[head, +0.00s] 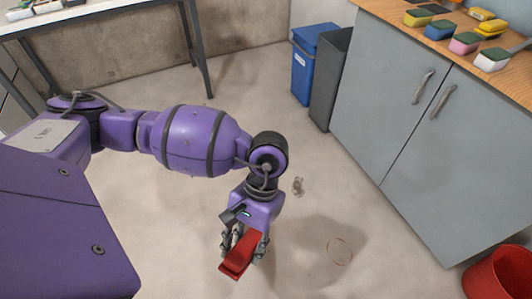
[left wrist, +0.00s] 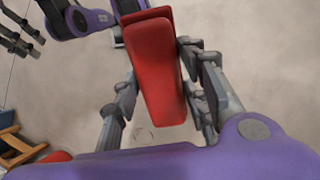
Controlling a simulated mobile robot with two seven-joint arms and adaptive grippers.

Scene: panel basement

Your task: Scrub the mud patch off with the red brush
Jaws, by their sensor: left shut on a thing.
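My left gripper (head: 245,246) is shut on the red brush (head: 240,257) and holds it low over the floor. In the left wrist view, the brush (left wrist: 157,70) lies between the grey fingers (left wrist: 160,100). A thin reddish ring (head: 340,251) marks the floor to the right of the gripper, and the floor inside it looks nearly as pale as around it. It shows faintly in the left wrist view too. A small grey-brown spot (head: 298,186) is on the floor beyond the gripper; I cannot tell whether it is mud or an object.
A grey cabinet (head: 400,130) with a wooden top stands at the right, with several coloured sponges or brushes on it. A blue bin (head: 312,65) and a dark grey bin (head: 330,80) stand beside it. A red bucket (head: 500,273) is at the lower right. The middle floor is clear.

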